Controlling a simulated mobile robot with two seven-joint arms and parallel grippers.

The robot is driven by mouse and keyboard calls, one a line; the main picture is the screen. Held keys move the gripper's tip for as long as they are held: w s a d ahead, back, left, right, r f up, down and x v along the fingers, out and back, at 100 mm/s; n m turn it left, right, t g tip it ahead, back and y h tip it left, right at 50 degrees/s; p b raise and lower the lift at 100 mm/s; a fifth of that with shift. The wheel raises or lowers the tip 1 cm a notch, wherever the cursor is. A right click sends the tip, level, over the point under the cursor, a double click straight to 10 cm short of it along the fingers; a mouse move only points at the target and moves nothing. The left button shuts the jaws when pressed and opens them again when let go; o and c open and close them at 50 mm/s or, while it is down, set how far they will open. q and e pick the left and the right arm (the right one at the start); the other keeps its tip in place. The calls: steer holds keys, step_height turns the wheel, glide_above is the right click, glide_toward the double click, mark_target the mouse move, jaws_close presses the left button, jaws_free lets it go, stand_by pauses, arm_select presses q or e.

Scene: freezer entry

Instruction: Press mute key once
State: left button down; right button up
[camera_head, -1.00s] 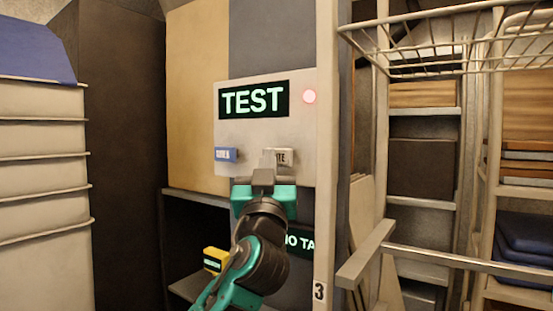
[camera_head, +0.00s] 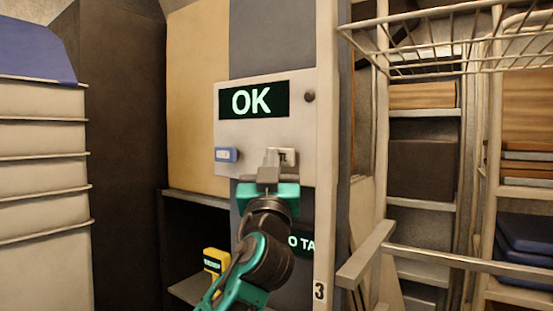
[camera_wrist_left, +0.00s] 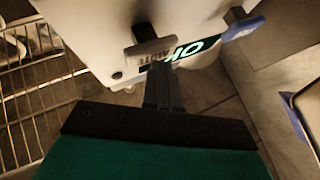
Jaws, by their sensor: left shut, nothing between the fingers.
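The pale mute key (camera_head: 288,155) is at the lower right of the light grey panel (camera_head: 265,138). It is partly hidden behind my fingers in the head view. In the left wrist view the key (camera_wrist_left: 150,53) shows its lettering close ahead of the fingertips. My left gripper (camera_head: 271,158) is shut and empty in front of the key; its fingers also show in the wrist view (camera_wrist_left: 162,85). I cannot tell whether they touch the key. The display (camera_head: 253,100) reads "OK". The round lamp (camera_head: 310,97) is dark. My right gripper is not in view.
A blue key (camera_head: 226,155) is at the panel's lower left. A yellow device (camera_head: 215,260) stands on a shelf below. A wire rack (camera_head: 455,45) and a pale rail (camera_head: 470,262) are at the right. White stacked bins (camera_head: 40,160) stand at the left.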

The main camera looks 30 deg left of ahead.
arm_select(q)
steer(key=shift+s, duration=0.15)
steer(key=shift+s+a, duration=0.1)
steer(key=shift+s, duration=0.65)
steer(key=shift+s+a, duration=0.2)
steer(key=shift+s, duration=2.3)
